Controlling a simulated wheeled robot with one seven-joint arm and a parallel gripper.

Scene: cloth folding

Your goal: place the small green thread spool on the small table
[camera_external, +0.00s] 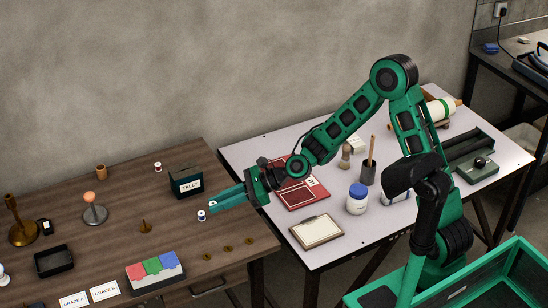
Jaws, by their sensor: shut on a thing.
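My gripper (213,202) is at the front right part of the brown wooden table, fingers pointing left, a little above the top. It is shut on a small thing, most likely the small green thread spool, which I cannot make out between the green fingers. A white spool with a blue band (201,215) stands right beside the fingertips. A white spool with a red band (158,167) stands farther back. The brown table (205,165) is on the left. A pale grey table (250,150) is at the centre. I cannot tell which one is the small table.
A black TALLY box (186,182) stands behind my gripper. Several brass discs (227,248) and a colour-sectioned box (155,271) lie in front. A red board (305,196), a clipboard (316,231) and a blue-lidded jar (357,199) are on the grey table. A dark table (500,75) is at upper right.

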